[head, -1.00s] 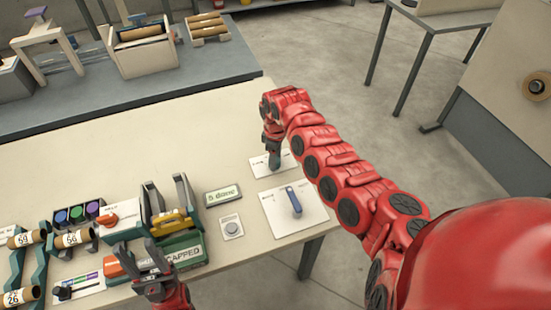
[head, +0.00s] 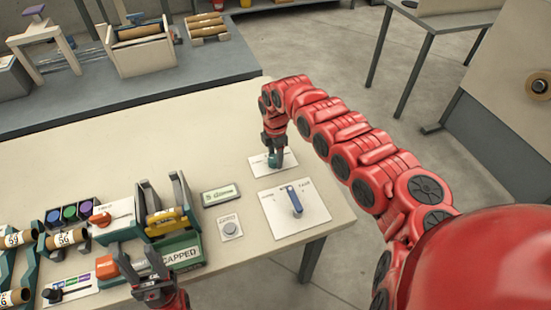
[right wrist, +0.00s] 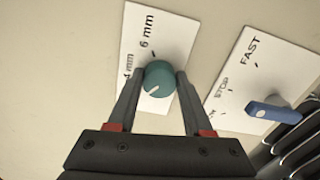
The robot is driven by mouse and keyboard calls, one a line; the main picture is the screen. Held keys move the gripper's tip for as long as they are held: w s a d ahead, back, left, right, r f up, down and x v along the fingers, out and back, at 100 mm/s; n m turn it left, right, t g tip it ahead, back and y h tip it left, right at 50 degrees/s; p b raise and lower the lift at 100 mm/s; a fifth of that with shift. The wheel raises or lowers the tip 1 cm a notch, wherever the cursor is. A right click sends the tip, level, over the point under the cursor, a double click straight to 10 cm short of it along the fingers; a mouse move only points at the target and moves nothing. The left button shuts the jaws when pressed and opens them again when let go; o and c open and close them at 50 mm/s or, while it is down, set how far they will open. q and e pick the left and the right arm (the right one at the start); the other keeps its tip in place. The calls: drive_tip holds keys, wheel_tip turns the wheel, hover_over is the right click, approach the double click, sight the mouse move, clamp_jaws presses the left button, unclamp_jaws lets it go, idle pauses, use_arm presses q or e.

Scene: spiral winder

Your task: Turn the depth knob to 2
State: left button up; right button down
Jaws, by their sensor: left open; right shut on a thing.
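The depth knob (right wrist: 160,79) is a round teal dial on a white plate (right wrist: 147,44) marked "4 mm" and "6 mm" in the right wrist view. A white mark on the knob points toward the lower left of that view. My right gripper (right wrist: 158,82) is shut on the knob, one finger on each side. In the head view my right gripper (head: 273,158) points down at the plate and mostly covers the knob. My left gripper (head: 143,265) is open and empty at the lower left, in front of the green "CAPPED" bin (head: 182,256).
A plate with a blue lever (head: 294,202) lies next to the knob plate; it reads "STOP" and "FAST" in the right wrist view. A small button plate (head: 230,229) and a green display (head: 220,195) lie to its left.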

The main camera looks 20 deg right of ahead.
sight(275, 157)
drive_tip(key=shift+n, duration=0.5)
drive_tip(key=shift+c, duration=1.5)
unclamp_jaws()
wheel_tip(275, 157, up, 17)
drive_tip(key=b, duration=0.3)
drive_tip(key=shift+r+b, duration=0.2)
drive_tip(key=shift+b, duration=0.15)
